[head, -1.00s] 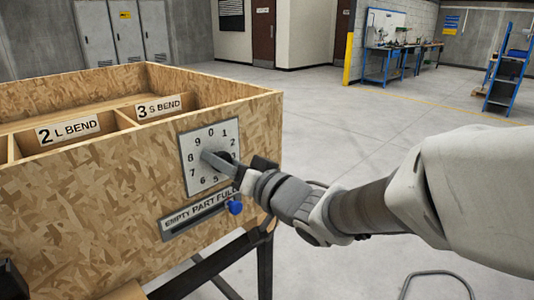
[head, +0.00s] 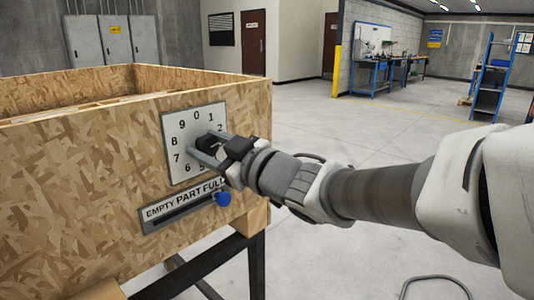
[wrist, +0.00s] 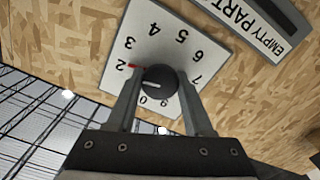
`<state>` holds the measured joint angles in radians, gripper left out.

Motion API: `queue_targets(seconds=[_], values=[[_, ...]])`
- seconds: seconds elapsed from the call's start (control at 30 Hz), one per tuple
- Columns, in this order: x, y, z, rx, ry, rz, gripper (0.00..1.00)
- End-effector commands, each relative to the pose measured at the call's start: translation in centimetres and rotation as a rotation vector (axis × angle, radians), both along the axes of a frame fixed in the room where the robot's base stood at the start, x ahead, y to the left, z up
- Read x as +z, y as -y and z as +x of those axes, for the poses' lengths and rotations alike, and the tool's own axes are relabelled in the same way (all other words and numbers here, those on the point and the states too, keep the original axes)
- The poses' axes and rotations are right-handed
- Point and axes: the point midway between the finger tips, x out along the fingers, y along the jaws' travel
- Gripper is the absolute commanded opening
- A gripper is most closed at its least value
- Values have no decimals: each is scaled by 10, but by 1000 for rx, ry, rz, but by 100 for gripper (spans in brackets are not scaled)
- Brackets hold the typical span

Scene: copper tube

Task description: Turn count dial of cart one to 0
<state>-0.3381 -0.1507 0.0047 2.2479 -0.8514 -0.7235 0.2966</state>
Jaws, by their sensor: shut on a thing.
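The count dial (head: 182,121) is a white square plate with black digits on the wooden front of the cart (head: 75,185). Its round black knob (wrist: 160,82) sits at the plate's centre. In the wrist view the plate (wrist: 174,52) looks upside down, and a red pointer (wrist: 136,66) beside the knob points at the 2. My gripper (head: 208,151) is shut on the knob, with one finger on each side of it in the wrist view (wrist: 160,95). The fingers hide some of the digits. In the head view my gripper hides the pointer.
Below the dial is an EMPTY/PART/FULL slider plate (head: 180,206), its blue knob (head: 223,198) at the FULL end, close under my gripper. Dark cart legs (head: 257,268) stand below. The grey floor (head: 330,130) to the right is open; blue workbenches (head: 373,75) are far back.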

Motion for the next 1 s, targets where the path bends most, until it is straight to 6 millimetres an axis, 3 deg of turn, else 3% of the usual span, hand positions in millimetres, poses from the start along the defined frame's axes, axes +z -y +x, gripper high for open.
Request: queue_targets(seconds=[1.0], values=[[-4,0,0,-1,733,-626,0]])
